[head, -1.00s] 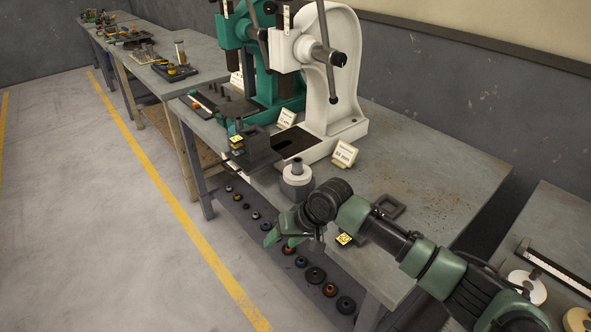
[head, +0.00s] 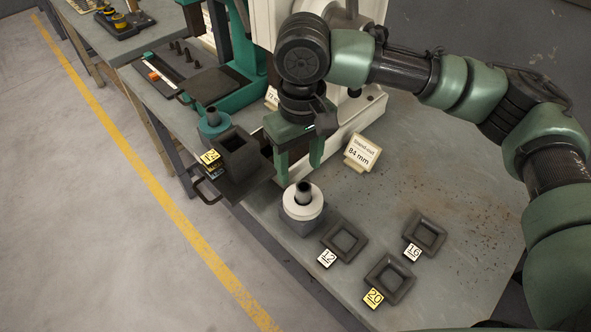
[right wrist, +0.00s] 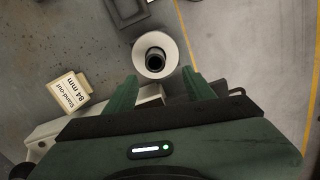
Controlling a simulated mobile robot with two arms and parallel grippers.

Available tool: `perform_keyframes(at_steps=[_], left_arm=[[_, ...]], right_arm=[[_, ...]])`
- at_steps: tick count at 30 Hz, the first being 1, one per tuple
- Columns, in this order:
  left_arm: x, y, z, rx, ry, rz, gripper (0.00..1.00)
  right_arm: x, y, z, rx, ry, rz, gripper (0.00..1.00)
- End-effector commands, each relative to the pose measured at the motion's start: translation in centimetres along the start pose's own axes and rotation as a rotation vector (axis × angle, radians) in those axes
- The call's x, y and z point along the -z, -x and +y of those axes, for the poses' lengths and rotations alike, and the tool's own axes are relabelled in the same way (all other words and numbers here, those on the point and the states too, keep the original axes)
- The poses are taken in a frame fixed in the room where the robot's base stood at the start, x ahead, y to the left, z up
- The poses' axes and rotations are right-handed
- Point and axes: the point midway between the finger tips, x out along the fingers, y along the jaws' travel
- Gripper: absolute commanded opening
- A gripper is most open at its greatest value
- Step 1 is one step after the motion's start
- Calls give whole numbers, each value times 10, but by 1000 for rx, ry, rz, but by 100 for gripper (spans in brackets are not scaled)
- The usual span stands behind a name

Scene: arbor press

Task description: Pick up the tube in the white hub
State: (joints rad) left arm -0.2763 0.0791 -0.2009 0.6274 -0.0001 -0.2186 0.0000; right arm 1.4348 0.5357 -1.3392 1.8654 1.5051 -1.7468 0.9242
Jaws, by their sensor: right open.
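The white hub (head: 303,204) sits on a grey block near the table's front edge. A dark grey tube (head: 304,190) stands upright in its middle. In the right wrist view the white hub (right wrist: 146,64) shows as a ring around the dark tube (right wrist: 155,57). My right gripper (head: 299,172) is open and empty, its green fingers pointing down, above and just behind the hub. In the right wrist view the fingertips (right wrist: 162,82) lie apart, just below the hub in the picture. No contact with the tube shows. My left gripper is not in view.
Square dark frames tagged 12 (head: 345,241), 20 (head: 390,280) and 16 (head: 425,236) lie right of the hub. A "84 mm" sign (head: 362,153) stands before the white press (head: 372,108). A dark square holder (head: 240,158) and a teal hub (head: 213,124) stand left.

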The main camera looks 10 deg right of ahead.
Motion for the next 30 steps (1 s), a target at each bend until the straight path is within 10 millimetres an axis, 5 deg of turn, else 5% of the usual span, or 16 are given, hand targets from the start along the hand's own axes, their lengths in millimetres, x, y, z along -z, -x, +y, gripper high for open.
perform_keyframes(at_steps=[13,19,27,30], left_arm=[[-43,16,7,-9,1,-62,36],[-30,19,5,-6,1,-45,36],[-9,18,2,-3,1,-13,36],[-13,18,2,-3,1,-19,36]], right_arm=[[-4,-44,8,-12,1,-12,54],[-3,-71,9,-10,2,-9,54],[-2,-76,9,-10,3,-7,54],[-2,-76,9,-10,3,-7,32]])
